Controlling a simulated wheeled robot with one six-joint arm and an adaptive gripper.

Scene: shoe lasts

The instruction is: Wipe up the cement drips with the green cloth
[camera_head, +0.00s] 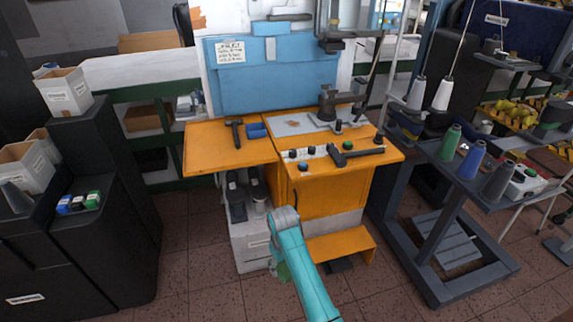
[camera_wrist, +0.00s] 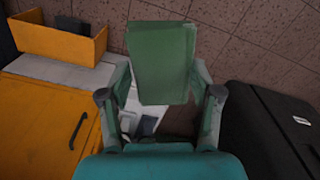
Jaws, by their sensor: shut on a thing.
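The green cloth (camera_wrist: 163,50) is a folded, flat piece held between the two fingers of my gripper (camera_wrist: 162,82) in the wrist view. In the head view, a bit of the cloth (camera_head: 283,271) shows beside my teal arm, low in front of the orange bench and above the floor. My gripper is mostly hidden behind the arm there. The orange bench (camera_head: 205,152) has a grey plate (camera_head: 312,127) let into its top. Small brownish marks (camera_head: 292,123) show on that plate; I cannot tell whether they are cement drips.
A hammer (camera_head: 236,132) and a blue block (camera_head: 257,130) lie on the bench's left part. A dark tool (camera_head: 355,154) lies by the knobs at the front. A cart with thread cones (camera_head: 471,160) stands right, a black cabinet (camera_head: 105,240) left. Tiled floor is open in front.

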